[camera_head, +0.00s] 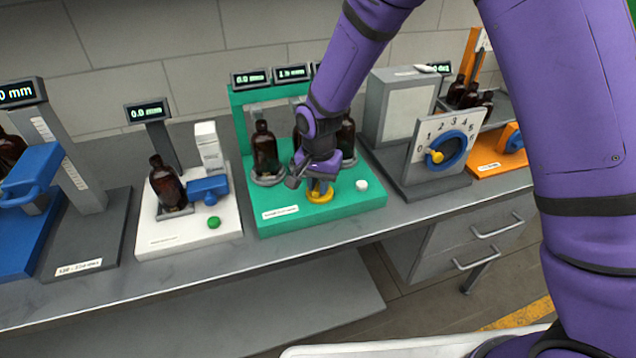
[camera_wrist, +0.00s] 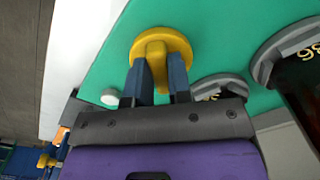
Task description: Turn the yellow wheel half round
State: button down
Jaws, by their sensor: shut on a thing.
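The yellow wheel (camera_head: 320,197) lies flat on the front of the green machine base (camera_head: 290,224). It also shows in the wrist view (camera_wrist: 176,40) as a round disc with a raised bar across it. My gripper (camera_head: 319,186) is directly above the wheel. In the wrist view its two dark blue fingers (camera_wrist: 160,78) stand on either side of the yellow bar, shut on it. The ends of the fingertips are partly hidden by the bar. How far the wheel is turned cannot be told.
Brown bottles stand in round holders on the green machine, one (camera_head: 265,150) just left of my gripper. A white knob (camera_head: 361,185) sits right of the wheel. A white station with a green button (camera_head: 214,222) is left, a grey dial stand (camera_head: 440,150) right.

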jog(key=n, duration=0.6)
jog(key=shift+d+n, duration=0.2)
jog(key=shift+n, duration=0.1)
jog(key=n, duration=0.6)
jog(key=shift+w+d, duration=0.1)
jog(key=shift+d, duration=0.05)
jog(key=n, duration=0.6)
jog(key=shift+w+d+n, duration=0.1)
jog(key=shift+w+n, duration=0.05)
jog(key=shift+n, duration=0.15)
jog(key=n, duration=0.6)
jog(key=shift+w, duration=0.2)
jog(key=shift+n, duration=0.3)
jog(key=c, duration=1)
grip_release()
jog(key=shift+c, duration=0.2)
jog(key=shift+r, duration=0.1)
notch_tip(320, 180, up, 11)
jog(key=shift+f, duration=0.2)
